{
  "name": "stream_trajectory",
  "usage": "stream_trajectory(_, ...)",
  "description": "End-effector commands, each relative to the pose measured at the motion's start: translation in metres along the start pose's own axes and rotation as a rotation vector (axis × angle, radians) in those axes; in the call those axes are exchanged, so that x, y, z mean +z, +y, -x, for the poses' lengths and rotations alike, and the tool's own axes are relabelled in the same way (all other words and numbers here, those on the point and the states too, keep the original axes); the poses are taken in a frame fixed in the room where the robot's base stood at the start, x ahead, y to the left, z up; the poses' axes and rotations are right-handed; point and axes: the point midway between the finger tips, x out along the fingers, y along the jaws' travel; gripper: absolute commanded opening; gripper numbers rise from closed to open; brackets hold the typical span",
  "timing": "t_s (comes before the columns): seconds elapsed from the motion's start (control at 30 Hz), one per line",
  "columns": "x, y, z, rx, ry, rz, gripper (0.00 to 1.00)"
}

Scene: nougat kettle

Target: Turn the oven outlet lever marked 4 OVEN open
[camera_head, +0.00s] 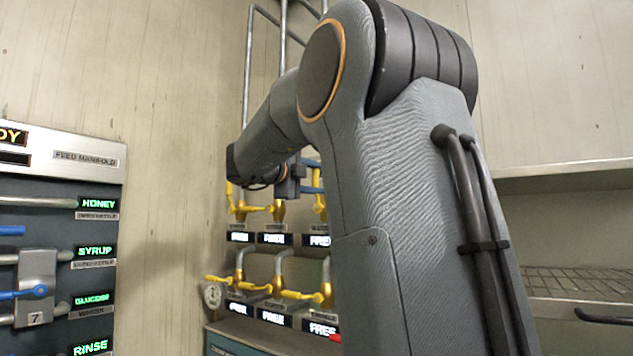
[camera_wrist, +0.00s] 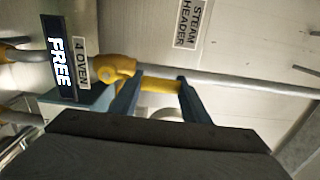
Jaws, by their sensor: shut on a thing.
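The yellow lever (camera_wrist: 158,85) beside the "4 OVEN" label (camera_wrist: 82,63) shows in the wrist view. Its yellow hub (camera_wrist: 114,69) sits on a grey pipe, and its handle points right, roughly along the pipe in the picture. My gripper (camera_wrist: 158,80) has one blue finger on each side of the handle and is shut on it. A lit display (camera_wrist: 57,62) beside the label reads FREE. In the head view my arm hides most of the gripper and this lever.
Other yellow levers (camera_head: 305,295) stand in a lower row above lit displays (camera_head: 275,318). The feed manifold panel (camera_head: 50,250) is at the left, and a wire shelf (camera_head: 580,282) is at the right. A "STEAM HEADER" label (camera_wrist: 187,24) is on the wall.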

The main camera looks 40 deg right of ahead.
Motion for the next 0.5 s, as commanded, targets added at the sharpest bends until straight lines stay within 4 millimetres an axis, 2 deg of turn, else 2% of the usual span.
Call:
stream_trajectory(0.17,-0.0007,0.0009,-0.0004,0.002,0.002,-0.003,0.02)
stream_trajectory(0.2,-0.0007,0.0009,-0.0004,0.002,0.002,-0.003,0.44)
stream_trajectory(0.3,-0.0003,0.0008,-0.0002,0.002,0.001,-0.002,0.61)
stream_trajectory(0.5,0.0005,0.0004,0.0004,0.001,-0.001,-0.002,0.61)
